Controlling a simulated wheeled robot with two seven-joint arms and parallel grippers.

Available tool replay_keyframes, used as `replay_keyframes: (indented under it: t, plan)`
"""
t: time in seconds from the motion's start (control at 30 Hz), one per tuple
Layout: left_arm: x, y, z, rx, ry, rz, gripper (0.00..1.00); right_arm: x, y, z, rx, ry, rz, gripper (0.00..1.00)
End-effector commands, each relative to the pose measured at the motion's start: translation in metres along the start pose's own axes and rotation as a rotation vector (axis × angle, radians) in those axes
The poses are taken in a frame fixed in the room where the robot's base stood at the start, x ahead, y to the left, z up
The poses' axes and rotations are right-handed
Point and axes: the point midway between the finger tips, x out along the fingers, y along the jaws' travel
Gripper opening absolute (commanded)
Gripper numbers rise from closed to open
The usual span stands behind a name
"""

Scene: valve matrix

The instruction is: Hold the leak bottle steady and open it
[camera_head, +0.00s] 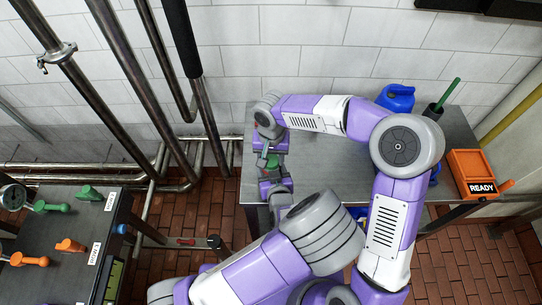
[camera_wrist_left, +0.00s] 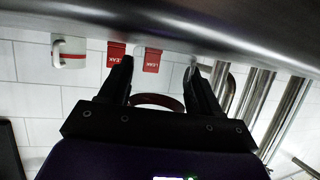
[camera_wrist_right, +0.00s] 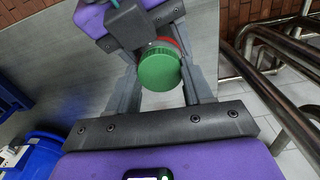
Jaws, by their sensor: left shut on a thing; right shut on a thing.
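The leak bottle shows as a green round cap (camera_wrist_right: 160,70) with a bit of red behind it in the right wrist view. My right gripper (camera_wrist_right: 157,78) is shut with its fingers on either side of the cap. My left gripper (camera_wrist_left: 160,80) is shut on the bottle; its body is mostly hidden, and only a dark reddish curved edge (camera_wrist_left: 157,100) shows between the fingers. In the head view the green part (camera_head: 273,162) lies between my right gripper, above it, and my left gripper (camera_head: 274,182), below it, over the table's left end.
The steel table (camera_head: 330,185) carries a blue jug (camera_head: 396,97) and a dark cup (camera_head: 433,111) with a green stick. An orange READY bin (camera_head: 470,170) stands right. Left is a bench (camera_head: 60,245) with coloured valve handles. Pipes (camera_head: 150,90) run behind.

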Motion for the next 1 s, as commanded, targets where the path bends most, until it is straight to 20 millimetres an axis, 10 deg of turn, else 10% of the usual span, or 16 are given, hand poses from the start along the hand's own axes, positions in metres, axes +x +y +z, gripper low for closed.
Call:
replay_keyframes:
  t: [0.43,0.87,0.9,1.0]
  plan:
    - [-0.0001,-0.0001,0.0002,0.000,-0.001,0.000,0.00,-0.0007,0.0003,-0.0005,-0.759,0.001,0.001,0.14]
    - [-0.0001,-0.0002,0.0003,0.000,-0.001,0.000,0.00,-0.0008,0.0003,-0.0005,-0.857,0.001,0.001,0.14]
    - [-0.0001,-0.0002,0.0003,0.000,-0.001,0.000,0.00,-0.0008,0.0003,-0.0005,-0.857,0.001,0.001,0.53]
    - [-0.0001,-0.0002,0.0003,0.000,-0.001,0.000,0.00,-0.0008,0.0002,-0.0005,-0.856,0.001,0.000,0.69]
